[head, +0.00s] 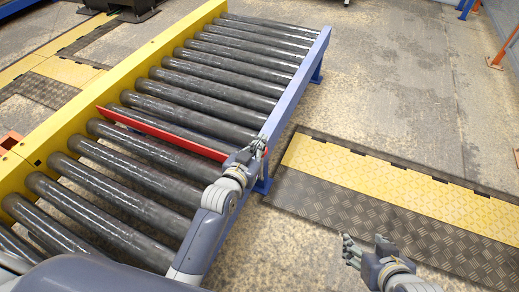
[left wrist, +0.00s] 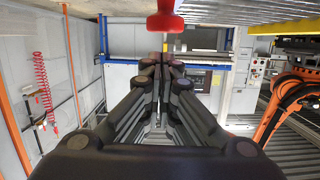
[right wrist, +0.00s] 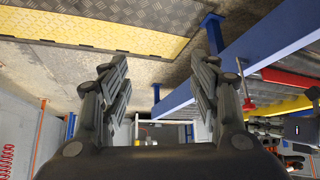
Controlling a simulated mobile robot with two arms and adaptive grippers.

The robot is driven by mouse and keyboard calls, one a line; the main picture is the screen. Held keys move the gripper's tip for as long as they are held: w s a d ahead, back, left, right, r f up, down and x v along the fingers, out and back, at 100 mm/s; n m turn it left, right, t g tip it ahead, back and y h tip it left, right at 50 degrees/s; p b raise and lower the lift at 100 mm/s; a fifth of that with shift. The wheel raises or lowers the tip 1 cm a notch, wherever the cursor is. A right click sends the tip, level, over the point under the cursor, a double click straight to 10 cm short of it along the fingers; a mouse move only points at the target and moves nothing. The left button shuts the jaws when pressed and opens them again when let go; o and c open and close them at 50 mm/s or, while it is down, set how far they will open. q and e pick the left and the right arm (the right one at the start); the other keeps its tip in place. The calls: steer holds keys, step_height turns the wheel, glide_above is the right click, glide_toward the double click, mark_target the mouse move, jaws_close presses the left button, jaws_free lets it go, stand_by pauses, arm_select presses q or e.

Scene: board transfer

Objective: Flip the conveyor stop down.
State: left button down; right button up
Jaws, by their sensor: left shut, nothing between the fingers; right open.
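The red conveyor stop (head: 165,132) is a long thin bar lying across the rollers, its right end hidden behind my left gripper. It also shows in the right wrist view (right wrist: 290,80), with a red-knobbed lever (right wrist: 248,105) on the blue side rail. My left gripper (head: 258,147) is shut and empty at the blue rail, beside the stop's right end. In the left wrist view a red knob (left wrist: 165,20) is just above the shut fingertips (left wrist: 160,64); I cannot tell whether they touch. My right gripper (head: 365,243) is open and empty, right of the conveyor, its fingers apart (right wrist: 163,75).
The roller conveyor (head: 205,75) has a yellow far rail (head: 130,75) and a blue near rail (head: 295,85). A yellow and black floor mat (head: 385,185) lies to its right. An orange robot arm (left wrist: 285,100) stands in the left wrist view's background.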

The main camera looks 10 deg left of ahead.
arm_select(q)
steer(key=shift+f, duration=0.75)
arm_select(e)
steer(key=shift+w+a+r+t, duration=0.25)
steer(key=shift+w+r+t, duration=0.2)
steer(key=shift+w, duration=0.3)
steer(key=shift+w+a+r+t, duration=0.3)
steer(key=shift+w+r, duration=0.2)
steer(key=shift+w, duration=0.2)
arm_select(q)
steer(key=shift+f+b, duration=0.5)
steer(key=shift+f, duration=2.05)
arm_select(e)
steer(key=shift+w+a+r+t+y, duration=0.15)
steer(key=shift+w+r+t+y, duration=0.1)
steer(key=shift+w+r+t, duration=0.25)
steer(key=shift+w+a+r+t+y, duration=0.15)
steer(key=shift+w+r+t+y, duration=0.1)
steer(key=shift+w+r+t, duration=0.15)
